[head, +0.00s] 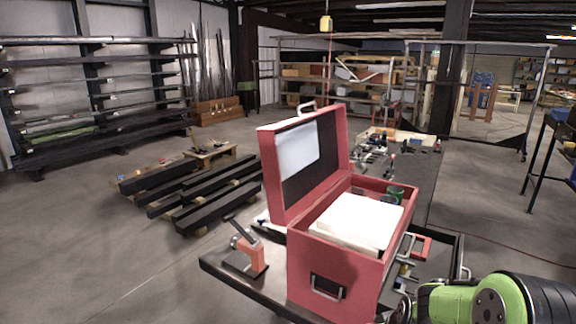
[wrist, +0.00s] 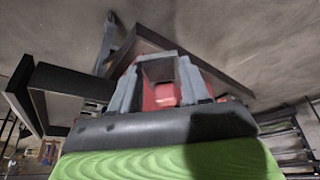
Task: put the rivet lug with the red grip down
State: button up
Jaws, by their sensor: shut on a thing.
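My gripper (wrist: 160,80) shows in the wrist view with its grey fingers shut on a red part, taken as the red grip of the rivet lug (wrist: 164,95). The fingers and the dark gripper body cover much of the lug, so its full shape does not show. In the head view my green and black arm enters at the bottom right, beside the red toolbox, and the fingertips cannot be made out clearly there. Whether the held lug touches any surface cannot be told.
An open red toolbox (head: 330,268) with a white item (head: 358,220) inside stands on a dark table (head: 228,277). An orange-red piece with a grey slanted bar (head: 250,252) stands at the table's left corner.

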jog(key=s+a+f+m+b, duration=0.1)
jog(key=a+f, duration=0.2)
jog(key=f, duration=0.4)
jog(key=s+a+f+m+h+b, duration=0.1)
jog(key=a+f, duration=0.3)
jog(key=f, duration=0.4)
jog(key=shift+s+a+f+b, duration=0.25)
jog(key=shift+s+f+b, duration=0.1)
jog(key=shift+s, duration=0.25)
jog(key=shift+r, duration=0.1)
